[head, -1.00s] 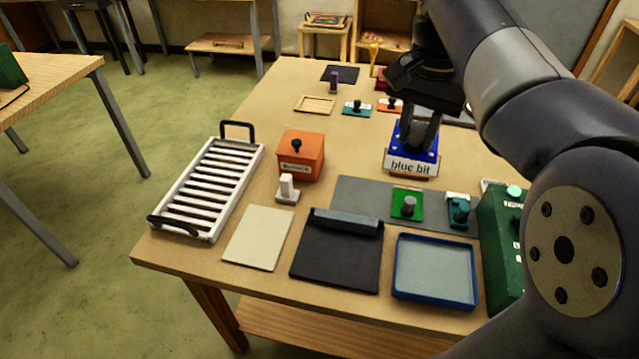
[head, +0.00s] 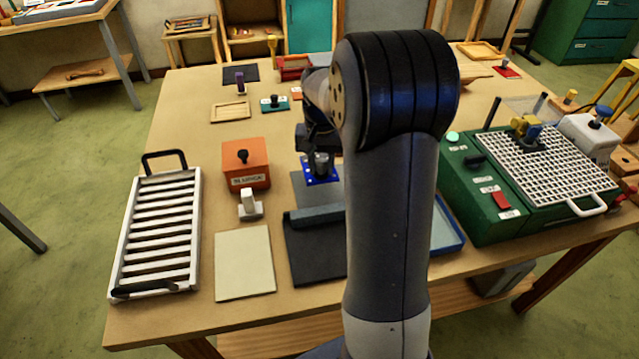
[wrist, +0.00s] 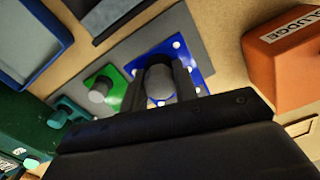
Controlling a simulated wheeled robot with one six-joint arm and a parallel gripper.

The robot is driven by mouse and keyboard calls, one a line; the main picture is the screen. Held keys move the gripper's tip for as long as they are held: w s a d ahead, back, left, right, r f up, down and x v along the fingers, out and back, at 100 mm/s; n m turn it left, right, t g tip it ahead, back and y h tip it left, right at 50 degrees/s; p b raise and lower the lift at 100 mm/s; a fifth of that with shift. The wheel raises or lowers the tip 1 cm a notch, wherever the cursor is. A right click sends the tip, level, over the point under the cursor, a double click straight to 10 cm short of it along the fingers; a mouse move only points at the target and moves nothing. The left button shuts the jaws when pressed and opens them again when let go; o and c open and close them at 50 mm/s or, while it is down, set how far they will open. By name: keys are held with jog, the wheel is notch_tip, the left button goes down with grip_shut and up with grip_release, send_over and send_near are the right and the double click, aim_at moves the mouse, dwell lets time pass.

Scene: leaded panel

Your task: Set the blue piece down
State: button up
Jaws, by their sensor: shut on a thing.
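The blue piece (head: 321,178) is a flat blue plate with white dots and a grey knob. My gripper (head: 320,158) is shut on the knob, with one finger on each side of it in the wrist view (wrist: 161,78). The blue piece (wrist: 199,72) is over the grey mat (wrist: 188,28), close beside the green piece (wrist: 104,88). I cannot tell whether the blue piece touches the mat or hangs just above it. In the head view the mat (head: 303,189) shows only at its left end; my arm hides the rest and the green piece.
An orange sludge box (head: 246,172) and a white-knobbed block (head: 250,208) stand left of the mat. A black board (head: 312,262) with a raised bar lies in front. A blue tray (head: 449,240) is partly hidden by my arm. A green machine (head: 472,205) stands at right.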

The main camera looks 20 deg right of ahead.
jog(key=shift+f+p, duration=0.3)
jog(key=shift+f, duration=2.9)
jog(key=shift+f, duration=0.1)
jog(key=o, duration=0.9)
notch_tip(320, 180, up, 12)
jog(key=shift+r+b, duration=0.15)
jog(key=shift+b, duration=0.2)
